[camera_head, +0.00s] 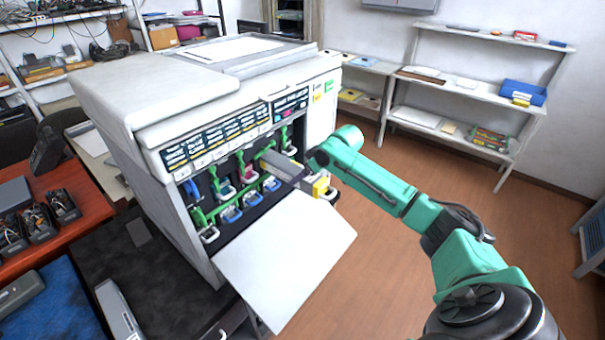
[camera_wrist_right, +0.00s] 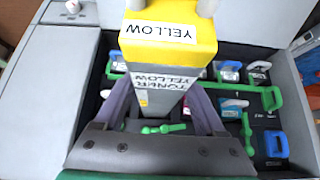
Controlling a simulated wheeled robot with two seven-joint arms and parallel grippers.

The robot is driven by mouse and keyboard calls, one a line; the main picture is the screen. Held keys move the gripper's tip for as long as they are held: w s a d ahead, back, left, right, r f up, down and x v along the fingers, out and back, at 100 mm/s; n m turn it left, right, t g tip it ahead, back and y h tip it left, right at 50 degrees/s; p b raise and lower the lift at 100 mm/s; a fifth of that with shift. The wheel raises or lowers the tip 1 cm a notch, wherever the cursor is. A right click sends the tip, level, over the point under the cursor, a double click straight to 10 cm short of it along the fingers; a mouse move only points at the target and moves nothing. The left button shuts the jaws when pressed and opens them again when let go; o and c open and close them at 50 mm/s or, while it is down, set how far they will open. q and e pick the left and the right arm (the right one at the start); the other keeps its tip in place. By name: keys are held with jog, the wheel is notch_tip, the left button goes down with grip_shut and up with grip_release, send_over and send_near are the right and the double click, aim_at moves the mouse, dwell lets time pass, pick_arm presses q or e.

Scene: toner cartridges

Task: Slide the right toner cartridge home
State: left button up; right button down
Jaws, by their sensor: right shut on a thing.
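The yellow toner cartridge (camera_head: 281,166) is a long grey box with a yellow end cap (camera_head: 320,187). It sticks out of the right part of the printer's open bay, cap outward. In the right wrist view its yellow cap (camera_wrist_right: 168,38) and "TONER YELLOW" label show. My right gripper (camera_wrist_right: 162,103) is shut on the grey body, a finger on each side, behind the cap. In the head view this gripper (camera_head: 304,170) is at the bay's right side, partly hidden. The cartridge's inner end is hidden, so I cannot tell its depth. My left gripper is out of view.
The printer (camera_head: 160,110) has its white front door (camera_head: 285,255) folded down below the bay. Green handles and several coloured cartridge ends (camera_head: 230,213) fill the bay to the left. White shelves (camera_head: 455,80) stand at the back right. Floor (camera_head: 385,270) is open right of the door.

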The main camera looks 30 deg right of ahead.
aim_at(315, 178)
grip_release()
jog(key=shift+s, duration=0.1)
jog(key=s+p, duration=0.1)
jog(key=s+d+p, duration=0.1)
jog(key=s, duration=0.1)
jog(key=shift+r+p, duration=0.15)
jog(key=shift+p, duration=0.25)
jog(key=shift+s+d, duration=0.1)
jog(key=shift+s, duration=0.35)
